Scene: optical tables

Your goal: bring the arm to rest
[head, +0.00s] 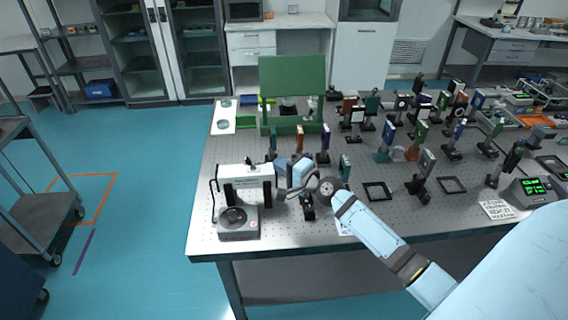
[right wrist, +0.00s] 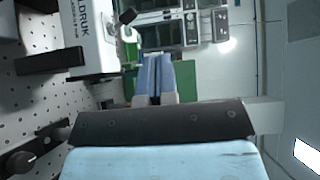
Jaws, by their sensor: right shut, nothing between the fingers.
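My right arm reaches in from the lower right over the optical table (head: 215,160). My right gripper (head: 281,163) is shut and empty, just right of a white bench instrument (head: 245,175). In the right wrist view its two blue fingers (right wrist: 154,72) lie together with nothing between them. The instrument's lettered white side (right wrist: 90,35) shows to their left. I cannot tell from the head view whether the gripper touches the instrument. My left gripper is not in view.
A green stand with a panel (head: 292,77) stands behind the gripper. Many optic mounts crowd the table's middle and right, with a green-lit meter (head: 537,187) at the right edge. A grey device with a round disc (head: 237,223) sits at the front left. A cart (head: 45,190) stands left.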

